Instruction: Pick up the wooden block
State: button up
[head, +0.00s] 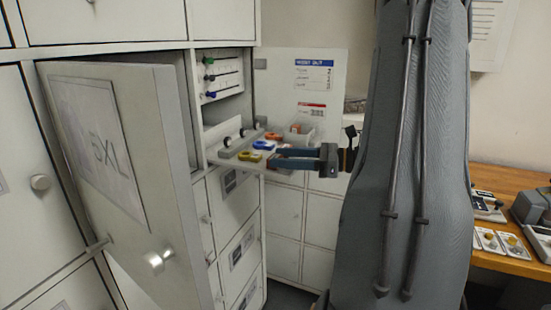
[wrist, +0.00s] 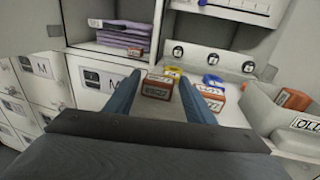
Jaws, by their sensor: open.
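My gripper (head: 298,153) reaches left over a pull-out shelf (head: 232,160) in the open locker in the head view. In the wrist view the two fingers of my gripper (wrist: 167,85) stand apart with nothing held. A small red-brown block-like piece with a white label (wrist: 157,87) shows between the fingers, nearer the left one; I cannot tell whether it touches. I cannot tell for sure that any piece is the wooden block. Similar red-labelled pieces (wrist: 211,102) lie beyond the right finger, beside yellow and blue pieces (wrist: 212,80).
A grey bin marked OLD (wrist: 262,112) with orange pieces (wrist: 293,99) stands right of the shelf. Folded purple items (wrist: 122,38) lie in a compartment at the left. An open locker door (head: 120,180) stands at the left, and a wooden desk (head: 500,250) is at the right.

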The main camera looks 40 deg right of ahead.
jog(key=shift+p+x, duration=0.35)
jog(key=shift+x, duration=1.05)
jog(key=shift+c, duration=0.4)
jog(key=c, duration=0.6)
jog(key=shift+c, duration=0.2)
